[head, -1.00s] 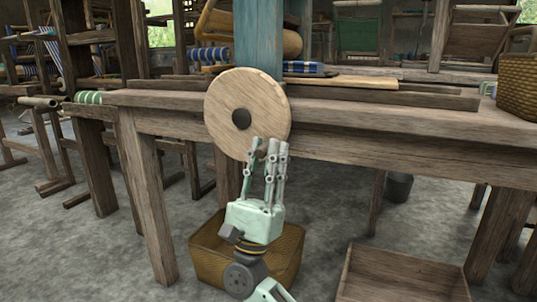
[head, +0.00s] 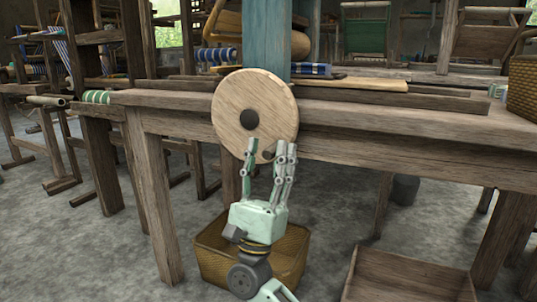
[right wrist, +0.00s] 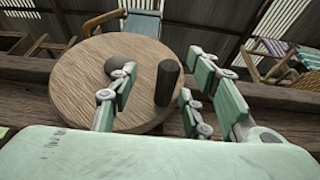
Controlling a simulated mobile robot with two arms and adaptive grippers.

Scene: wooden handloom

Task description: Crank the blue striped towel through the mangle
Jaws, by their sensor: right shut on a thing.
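The round wooden crank wheel (head: 232,100) stands upright at the front edge of the bench, with a dark hub at its centre. Its dark handle peg (right wrist: 167,84) sticks out from the face, low on the wheel in the head view. My right gripper (head: 270,148) reaches up from below, its fingers shut around the peg. Blue and white striped towel cloth shows left of the blue-green post (head: 263,40) as one bundle (head: 216,55) and right of it as another (head: 312,69). The post and wheel hide what lies between them. My left gripper is out of view.
A wicker basket (head: 212,262) stands on the floor below the wheel, and a wooden crate (head: 415,270) sits to its right. The wooden bench (head: 400,115) runs across behind the wheel. Another wicker basket (head: 525,88) is at the right edge.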

